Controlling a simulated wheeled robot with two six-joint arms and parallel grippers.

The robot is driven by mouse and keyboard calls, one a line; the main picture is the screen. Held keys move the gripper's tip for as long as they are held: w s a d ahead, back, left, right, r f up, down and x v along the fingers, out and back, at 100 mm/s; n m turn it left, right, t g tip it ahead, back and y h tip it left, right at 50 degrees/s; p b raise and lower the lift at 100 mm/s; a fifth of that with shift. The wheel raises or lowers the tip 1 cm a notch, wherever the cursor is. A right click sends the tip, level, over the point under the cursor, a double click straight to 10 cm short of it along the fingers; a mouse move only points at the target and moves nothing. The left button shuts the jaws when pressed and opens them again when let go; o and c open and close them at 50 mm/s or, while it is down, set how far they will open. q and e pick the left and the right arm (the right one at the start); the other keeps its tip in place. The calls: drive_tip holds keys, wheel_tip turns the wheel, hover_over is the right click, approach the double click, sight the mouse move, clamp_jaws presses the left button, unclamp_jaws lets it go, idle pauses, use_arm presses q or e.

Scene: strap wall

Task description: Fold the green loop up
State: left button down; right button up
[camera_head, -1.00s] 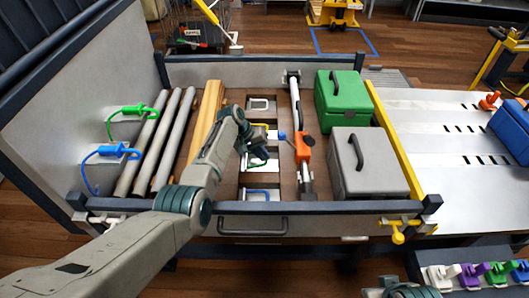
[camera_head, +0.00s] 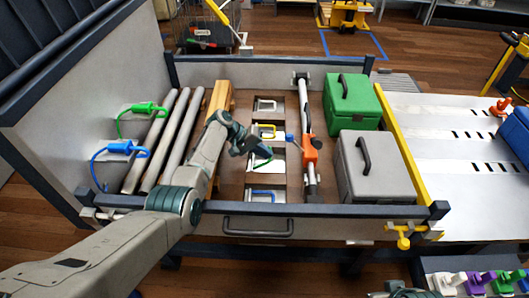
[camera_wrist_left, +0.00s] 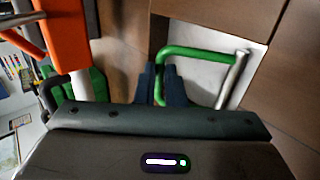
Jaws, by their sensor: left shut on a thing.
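The green loop (camera_wrist_left: 205,53) is a bent green rod over a pale plate (camera_wrist_left: 205,80). In the left wrist view one side of it runs down between the fingers of my left gripper (camera_wrist_left: 161,88), which is shut on it. Its other end meets a silver bar (camera_wrist_left: 232,80). In the head view the left gripper (camera_head: 250,146) is over the middle of the strap panel, and only a small part of the green loop (camera_head: 262,162) shows beside it. I cannot tell the loop's exact tilt.
An orange clamp (camera_head: 311,150) on a rail stands just right. Green (camera_head: 352,108) and grey (camera_head: 380,180) boxes are farther right. Grey tubes (camera_head: 167,140) lie left.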

use_arm(q)
drive_tip(key=c, duration=1.5)
unclamp_jaws()
